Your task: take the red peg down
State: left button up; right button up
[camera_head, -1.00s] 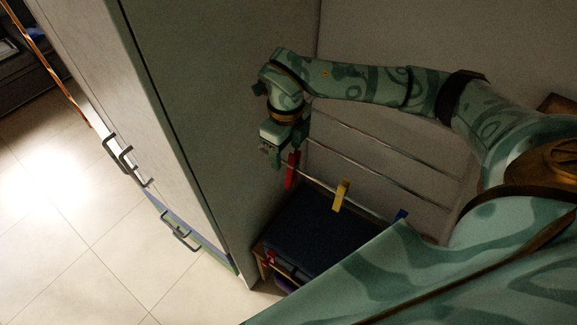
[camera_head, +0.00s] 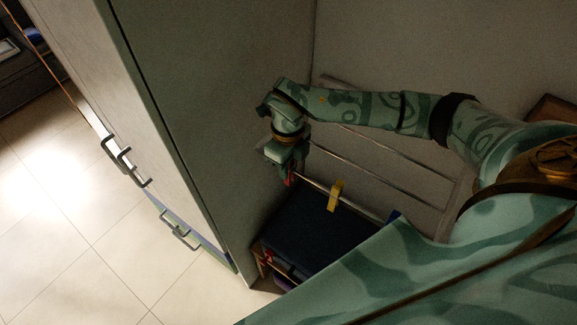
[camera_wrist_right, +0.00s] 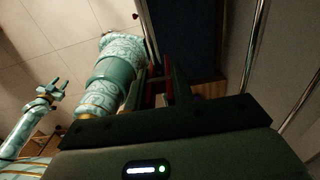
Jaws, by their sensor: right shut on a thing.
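The red peg (camera_head: 288,179) shows as a small red patch under my right gripper (camera_head: 287,172), at the left end of the lowest rod (camera_head: 312,188). In the right wrist view, red (camera_wrist_right: 168,88) shows between the dark fingers of that gripper, which is shut on the peg. Most of the peg is hidden by the gripper. I cannot tell whether the peg still touches the rod. My left gripper (camera_wrist_right: 56,92) shows small at the left of the right wrist view, its fingers apart and empty.
A yellow peg (camera_head: 335,196) and a partly hidden blue peg (camera_head: 394,215) are farther right along the lowest rod. A dark-topped low unit (camera_head: 310,232) stands beneath. A tall cabinet (camera_head: 185,120) rises close to the left of my right gripper.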

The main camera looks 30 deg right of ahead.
notch_tip(320, 180, up, 9)
jog(key=shift+f+b, duration=0.2)
jog(key=shift+b, duration=0.2)
notch_tip(320, 180, up, 8)
jog(key=p, duration=0.5)
jog(key=shift+f, duration=0.25)
jog(key=shift+s+a, duration=0.35)
jog(key=shift+a, duration=0.55)
